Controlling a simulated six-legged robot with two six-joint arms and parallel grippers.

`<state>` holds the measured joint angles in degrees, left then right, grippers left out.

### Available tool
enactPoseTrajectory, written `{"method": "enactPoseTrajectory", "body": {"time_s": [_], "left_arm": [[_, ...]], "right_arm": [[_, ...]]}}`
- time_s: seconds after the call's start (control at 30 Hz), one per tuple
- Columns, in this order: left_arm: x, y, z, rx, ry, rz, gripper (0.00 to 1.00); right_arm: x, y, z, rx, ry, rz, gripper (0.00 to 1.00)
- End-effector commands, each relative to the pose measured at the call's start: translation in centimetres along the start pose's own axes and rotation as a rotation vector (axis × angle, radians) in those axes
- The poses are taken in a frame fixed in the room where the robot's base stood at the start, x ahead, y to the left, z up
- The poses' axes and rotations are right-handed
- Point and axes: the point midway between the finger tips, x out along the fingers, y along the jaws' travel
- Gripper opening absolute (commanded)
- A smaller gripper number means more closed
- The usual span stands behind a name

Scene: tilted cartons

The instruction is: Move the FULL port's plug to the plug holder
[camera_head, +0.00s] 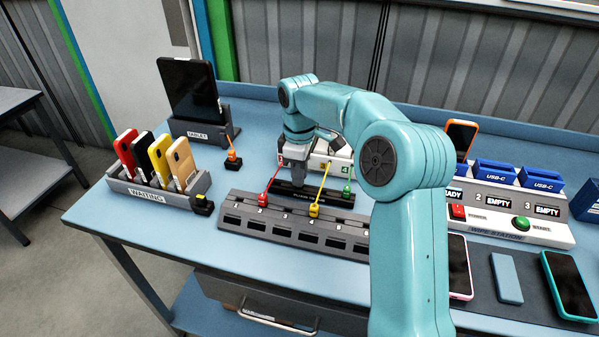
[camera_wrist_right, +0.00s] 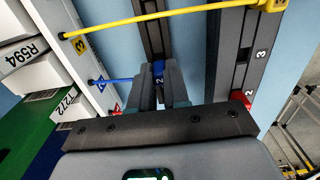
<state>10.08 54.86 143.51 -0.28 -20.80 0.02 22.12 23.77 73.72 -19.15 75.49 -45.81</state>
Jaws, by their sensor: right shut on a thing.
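My right gripper (camera_head: 287,186) points down at the black plug holder (camera_head: 325,195) behind the slotted grey dock (camera_head: 290,226). In the right wrist view the gripper (camera_wrist_right: 158,88) is shut on a blue plug marked 2 (camera_wrist_right: 158,68). The plug is over the dark holder strip (camera_wrist_right: 152,30); I cannot tell whether it is seated. Its blue cable (camera_wrist_right: 118,80) runs to socket 2 of the white box (camera_head: 322,162). A red plug (camera_head: 263,199) and a yellow plug (camera_head: 314,210) sit in the dock. A green plug (camera_head: 346,191) is at the holder's right end. No FULL label is readable.
A waiting rack (camera_head: 150,195) with several phones and a tablet stand (camera_head: 203,131) are at left. The wipe station (camera_head: 510,215) is at right, with phones on a dark mat. The yellow cable (camera_wrist_right: 160,18) crosses close to the gripper.

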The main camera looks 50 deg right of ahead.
Motion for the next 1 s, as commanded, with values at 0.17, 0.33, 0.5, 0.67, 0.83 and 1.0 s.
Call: {"method": "enactPoseTrajectory", "body": {"time_s": [0.17, 0.33, 0.5, 0.67, 0.83, 1.0], "left_arm": [[0.0, 0.0, 0.0, 0.0, 0.0, 0.0, 0.43], [0.1, 0.0, 0.0, 0.0, 0.0, 0.0, 0.43], [0.2, -0.1, 0.0, 0.0, 0.0, 0.0, 0.43], [0.3, -0.1, 0.0, 0.0, 0.0, 0.0, 0.43], [0.4, -0.2, 0.0, 0.0, 0.0, 0.0, 0.43], [0.5, -0.2, 0.0, 0.0, 0.0, 0.0, 0.43]], "right_arm": [[0.0, 0.0, 0.0, 0.0, 0.0, 0.0, 0.0], [0.2, 0.0, 0.0, 0.0, 0.0, 0.0, 0.0], [0.4, 0.0, 0.0, 0.0, 0.0, 0.0, 0.0], [0.6, 0.0, 0.0, 0.0, 0.0, 0.0, 0.0], [0.8, 0.0, 0.0, 0.0, 0.0, 0.0, 0.0], [1.1, 0.0, 0.0, 0.0, -0.001, -0.001, 0.0]]}}
